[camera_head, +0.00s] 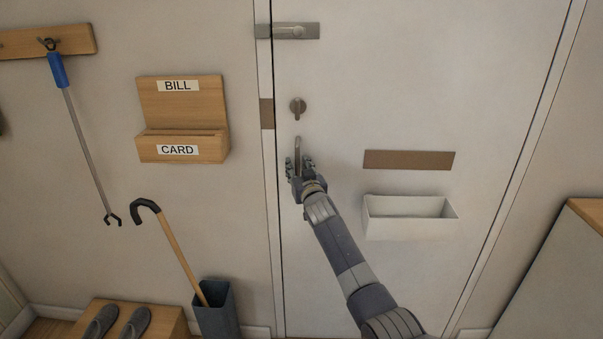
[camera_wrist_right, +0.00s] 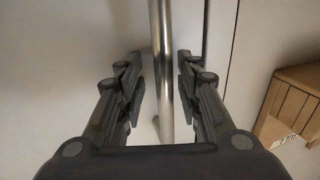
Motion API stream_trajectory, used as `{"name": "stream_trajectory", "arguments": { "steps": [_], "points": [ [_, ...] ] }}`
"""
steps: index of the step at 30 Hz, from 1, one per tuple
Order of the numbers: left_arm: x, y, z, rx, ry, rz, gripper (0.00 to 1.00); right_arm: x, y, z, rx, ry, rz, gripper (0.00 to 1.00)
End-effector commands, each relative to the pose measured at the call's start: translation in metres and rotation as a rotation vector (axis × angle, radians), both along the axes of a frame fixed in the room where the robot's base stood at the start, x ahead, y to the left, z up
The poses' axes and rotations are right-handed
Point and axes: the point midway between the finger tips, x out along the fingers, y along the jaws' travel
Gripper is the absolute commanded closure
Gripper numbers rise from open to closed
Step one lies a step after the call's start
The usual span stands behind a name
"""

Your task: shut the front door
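The white front door (camera_head: 400,90) stands flush, or nearly flush, in its frame, with a thin dark line along its left edge. A vertical metal bar handle (camera_head: 298,147) is near that edge; it also runs between my fingers in the right wrist view (camera_wrist_right: 162,70). My right gripper (camera_head: 300,164) is at the lower part of the handle. Its fingers are open on either side of the bar, with a visible gap on both sides. A thumb-turn lock (camera_head: 298,107) is above the handle, and a metal bolt (camera_head: 294,31) is near the top. My left gripper is not in view.
A wooden letter holder (camera_head: 180,115) hangs left of the door; a grabber (camera_head: 84,145) hangs beside it. A cane (camera_head: 175,245) leans in a grey bin (camera_head: 216,312) near slippers (camera_head: 133,323). A white letter basket (camera_head: 410,217) is on the door. A cabinet (camera_head: 565,270) stands right.

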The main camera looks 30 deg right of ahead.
Motion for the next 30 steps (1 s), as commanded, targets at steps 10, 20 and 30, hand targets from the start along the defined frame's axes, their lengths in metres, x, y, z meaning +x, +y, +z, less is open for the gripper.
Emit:
{"name": "stream_trajectory", "arguments": {
  "steps": [10,20,30],
  "points": [
    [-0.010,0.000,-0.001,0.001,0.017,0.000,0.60,-0.033,0.006,-0.001,-0.001,0.000,0.000,0.68],
    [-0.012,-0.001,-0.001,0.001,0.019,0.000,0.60,-0.082,0.015,-0.001,-0.001,0.001,-0.001,0.68],
    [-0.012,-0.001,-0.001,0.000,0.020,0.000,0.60,-0.116,0.021,0.000,0.000,0.000,-0.003,0.68]
  ]
}}
